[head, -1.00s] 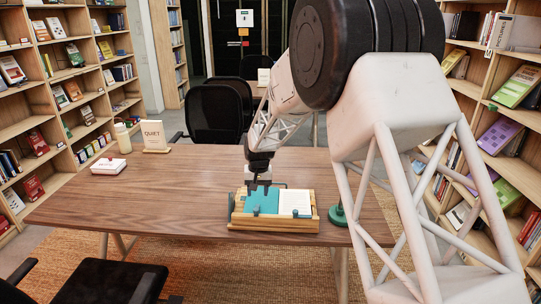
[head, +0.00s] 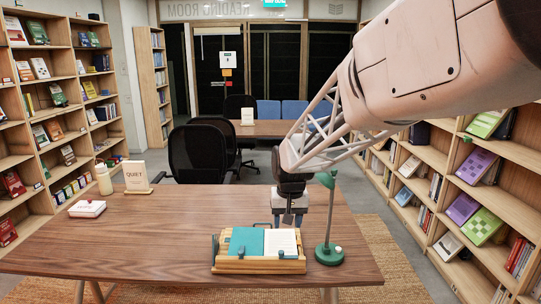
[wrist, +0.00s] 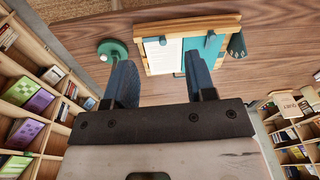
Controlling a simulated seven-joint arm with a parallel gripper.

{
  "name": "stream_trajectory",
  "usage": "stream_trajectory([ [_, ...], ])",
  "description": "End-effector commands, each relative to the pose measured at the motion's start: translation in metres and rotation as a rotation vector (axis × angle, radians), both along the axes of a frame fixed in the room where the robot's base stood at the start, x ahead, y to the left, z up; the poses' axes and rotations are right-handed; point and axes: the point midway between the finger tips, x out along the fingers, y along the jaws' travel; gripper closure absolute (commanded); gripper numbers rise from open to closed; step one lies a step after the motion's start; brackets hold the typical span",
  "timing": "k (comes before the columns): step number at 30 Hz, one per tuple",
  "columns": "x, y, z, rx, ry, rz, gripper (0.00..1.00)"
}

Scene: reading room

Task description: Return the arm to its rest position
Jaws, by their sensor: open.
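My gripper (head: 288,218) is above the far side of the table in the head view, behind the wooden book stand. In the wrist view my gripper (wrist: 160,75) shows two blue-grey fingers spread wide apart with nothing between them. The wooden book stand (head: 258,268) holds an open book (head: 282,241) with a teal left side and a white right page. Dark green clips sit along its front edge. The stand also shows in the wrist view (wrist: 185,24), beyond the fingertips and apart from them. My arm reaches in from the upper right.
A green lamp (head: 329,253) stands just right of the stand, close to my gripper. A QUIET sign (head: 136,177), a cream bottle (head: 104,180) and a white box (head: 87,208) stand at the table's left. The table (head: 150,235) is bare between. Chairs stand behind; bookshelves line both sides.

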Motion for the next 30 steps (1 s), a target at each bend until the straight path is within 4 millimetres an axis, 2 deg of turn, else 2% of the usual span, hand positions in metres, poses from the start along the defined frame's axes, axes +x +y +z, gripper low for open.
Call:
stream_trajectory([
  [6,-0.052,-0.032,0.026,-0.002,-0.026,-0.016,0.5],
  [15,-0.125,-0.069,0.048,-0.008,-0.057,-0.04,0.5],
  [22,-0.182,-0.093,0.056,-0.015,-0.079,-0.057,0.5],
  [30,-0.249,-0.116,0.055,-0.024,-0.106,-0.078,0.5],
])
